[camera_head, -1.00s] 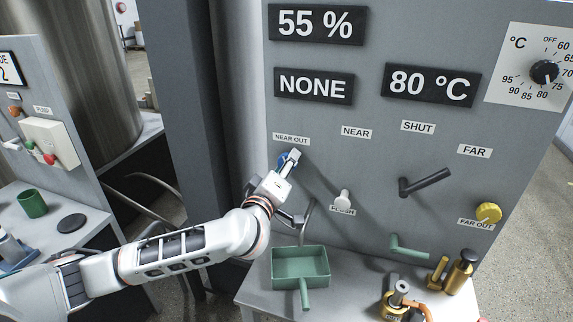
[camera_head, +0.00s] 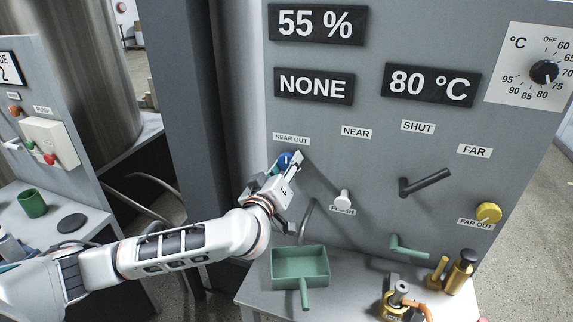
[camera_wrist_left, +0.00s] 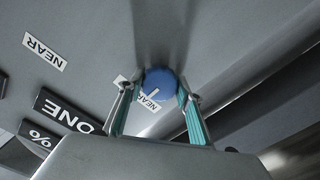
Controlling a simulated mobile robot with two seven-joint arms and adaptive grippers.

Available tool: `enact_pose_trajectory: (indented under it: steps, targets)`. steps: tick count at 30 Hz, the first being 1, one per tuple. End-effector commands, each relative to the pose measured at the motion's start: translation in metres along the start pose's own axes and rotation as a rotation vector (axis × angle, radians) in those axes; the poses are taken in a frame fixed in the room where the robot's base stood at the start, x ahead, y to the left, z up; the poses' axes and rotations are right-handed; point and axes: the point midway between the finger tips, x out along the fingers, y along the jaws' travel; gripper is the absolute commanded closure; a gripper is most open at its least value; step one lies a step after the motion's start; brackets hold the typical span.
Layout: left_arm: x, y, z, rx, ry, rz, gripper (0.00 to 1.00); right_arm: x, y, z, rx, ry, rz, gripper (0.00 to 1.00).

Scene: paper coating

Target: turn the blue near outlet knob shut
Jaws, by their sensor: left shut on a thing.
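The blue near outlet knob (camera_head: 285,159) sits on the grey panel just under the "NEAR OUT" label (camera_head: 291,138). My left gripper (camera_head: 287,168) is at the knob and partly covers it in the head view. The fingers are shut on the knob from both sides. My right gripper is not in view.
To the right are the white flush knob (camera_head: 343,197), a dark lever (camera_head: 425,182) and the yellow far outlet knob (camera_head: 488,212). A green tray (camera_head: 317,254) with a handle stands on the table below. A bronze-coloured canister (camera_head: 460,272) stands at the right.

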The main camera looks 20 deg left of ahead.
Motion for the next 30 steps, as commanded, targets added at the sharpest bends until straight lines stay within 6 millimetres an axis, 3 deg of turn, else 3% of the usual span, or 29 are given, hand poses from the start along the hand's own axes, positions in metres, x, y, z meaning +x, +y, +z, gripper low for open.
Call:
enact_pose_trajectory:
  steps: [5,6,7,20,23,30]
  targets:
    - [-0.001,-0.001,0.002,0.002,-0.003,-0.001,0.87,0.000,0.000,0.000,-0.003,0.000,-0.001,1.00]
    - [-0.001,-0.001,0.002,0.002,-0.003,-0.001,0.55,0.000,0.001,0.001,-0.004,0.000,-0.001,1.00]
    - [0.000,-0.001,0.002,0.001,-0.003,-0.001,0.48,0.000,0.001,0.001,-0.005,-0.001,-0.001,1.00]
    - [-0.005,0.000,0.001,0.000,-0.001,0.000,0.48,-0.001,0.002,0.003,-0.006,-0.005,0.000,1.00]
    - [-0.017,-0.001,0.002,-0.002,-0.003,0.000,0.48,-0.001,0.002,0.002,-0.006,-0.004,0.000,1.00]
    - [-0.066,-0.001,0.002,-0.001,-0.004,0.000,0.48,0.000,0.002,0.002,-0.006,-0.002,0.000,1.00]
